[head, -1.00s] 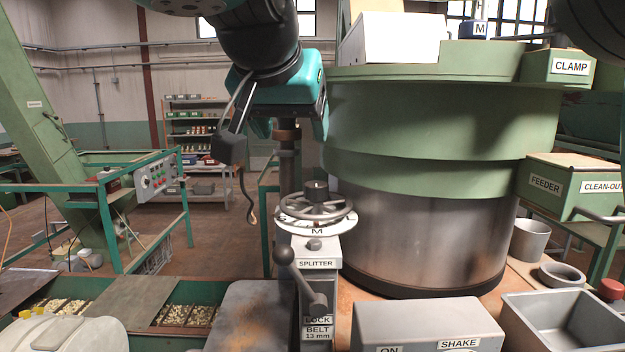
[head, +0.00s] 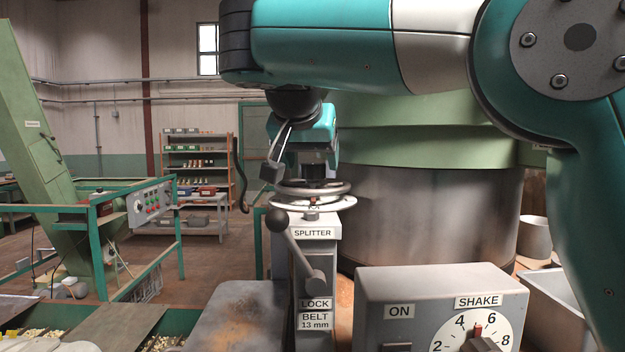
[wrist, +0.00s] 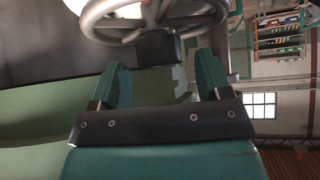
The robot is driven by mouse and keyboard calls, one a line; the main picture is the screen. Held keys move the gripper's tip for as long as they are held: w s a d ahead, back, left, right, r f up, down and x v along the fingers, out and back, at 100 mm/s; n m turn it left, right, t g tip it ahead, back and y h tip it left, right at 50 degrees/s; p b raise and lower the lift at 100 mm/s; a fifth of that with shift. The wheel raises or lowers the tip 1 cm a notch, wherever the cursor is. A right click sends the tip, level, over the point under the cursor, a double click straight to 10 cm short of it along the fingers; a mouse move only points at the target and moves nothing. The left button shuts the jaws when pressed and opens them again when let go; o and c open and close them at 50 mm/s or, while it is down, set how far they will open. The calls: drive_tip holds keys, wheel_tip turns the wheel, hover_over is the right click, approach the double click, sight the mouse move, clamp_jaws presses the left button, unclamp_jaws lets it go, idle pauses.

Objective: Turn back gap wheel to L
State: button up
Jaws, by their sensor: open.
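The gap wheel (head: 335,187) is a grey spoked handwheel, flat above a white lettered dial (head: 335,204) on the splitter post (head: 315,250). An M, partly covered, shows at the dial's front; I cannot see the L. In the wrist view the wheel (wrist: 117,37) with its dark hub is at the top, ahead of my gripper (wrist: 163,76). Its two teal-padded fingers are apart, with nothing held between them. In the head view my gripper hangs directly over the wheel's centre; the wrist hides its fingertips, so contact is unclear.
A ball-ended lock lever (head: 298,247) leans across the front of the post. A grey box with a SHAKE dial (head: 477,332) stands front right. The green and steel drum (head: 430,215) is close behind on the right. My arm crosses the upper right.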

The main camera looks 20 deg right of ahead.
drive_tip(key=shift+x, duration=1)
drive_tip(key=c, duration=0.9)
drive_tip(key=b, duration=0.1)
drive_tip(key=n+y+b, duration=0.1)
drive_tip(key=shift+d+f+b, duration=0.1)
drive_tip(key=shift+f+b, duration=0.2)
drive_tip(key=shift+b, duration=0.05)
drive_tip(key=shift+r+n+t+y+b, duration=0.25)
drive_tip(key=shift+n+t+y+b, duration=0.25)
drive_tip(key=shift+n+y+b, duration=0.45)
drive_tip(key=shift+h, duration=0.25)
drive_tip(key=shift+p, duration=0.3)
